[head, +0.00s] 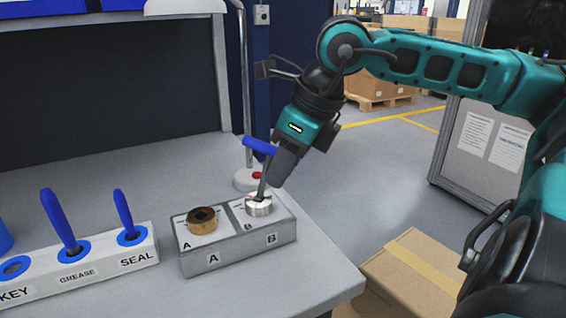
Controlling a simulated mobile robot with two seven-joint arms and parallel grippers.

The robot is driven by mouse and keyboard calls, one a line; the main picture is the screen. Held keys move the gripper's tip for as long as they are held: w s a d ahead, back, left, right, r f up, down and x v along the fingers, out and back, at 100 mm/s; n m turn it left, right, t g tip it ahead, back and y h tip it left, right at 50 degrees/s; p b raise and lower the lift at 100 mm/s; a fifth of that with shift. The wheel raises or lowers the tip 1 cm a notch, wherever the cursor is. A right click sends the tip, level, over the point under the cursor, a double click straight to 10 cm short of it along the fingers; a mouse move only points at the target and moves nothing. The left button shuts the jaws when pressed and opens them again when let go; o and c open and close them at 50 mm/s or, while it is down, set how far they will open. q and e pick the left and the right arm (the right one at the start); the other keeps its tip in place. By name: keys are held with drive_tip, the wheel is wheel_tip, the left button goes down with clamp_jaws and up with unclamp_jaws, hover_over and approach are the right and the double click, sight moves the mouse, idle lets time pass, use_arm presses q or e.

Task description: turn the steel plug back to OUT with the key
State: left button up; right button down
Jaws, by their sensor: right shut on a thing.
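The steel plug (259,208) sits on the B side of a grey two-station housing (240,255) on the bench. The key, with a blue crossbar handle (257,146) and a grey shank (262,190), stands over the steel plug. Its lower end meets the plug's top, but I cannot tell how deep it sits. My right gripper (272,163) is shut on the key just below the blue handle. The OUT mark is too small to read. A brass plug (202,220) with a dark square socket sits on the A side. My left gripper is not in view.
A white rack (105,282) at the left has an empty KEY hole (15,267) and blue-handled tools at GREASE (60,220) and SEAL (124,208). A lamp-like post with a red button (257,175) stands behind the housing. The bench edge is close on the right.

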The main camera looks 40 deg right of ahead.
drive_tip(key=shift+s+f+n, duration=0.1)
drive_tip(key=shift+n, duration=0.6)
drive_tip(key=shift+g, duration=0.3)
drive_tip(key=shift+n+y+p, duration=0.4)
drive_tip(key=shift+n+p, duration=0.4)
drive_tip(key=c, duration=1.4)
unclamp_jaws()
drive_tip(key=o, duration=0.5)
drive_tip(key=shift+r, duration=0.2)
drive_tip(key=v, duration=1.2)
drive_tip(key=shift+d+r+p, duration=0.15)
drive_tip(key=shift+r+p, duration=0.15)
drive_tip(key=shift+p, duration=0.15)
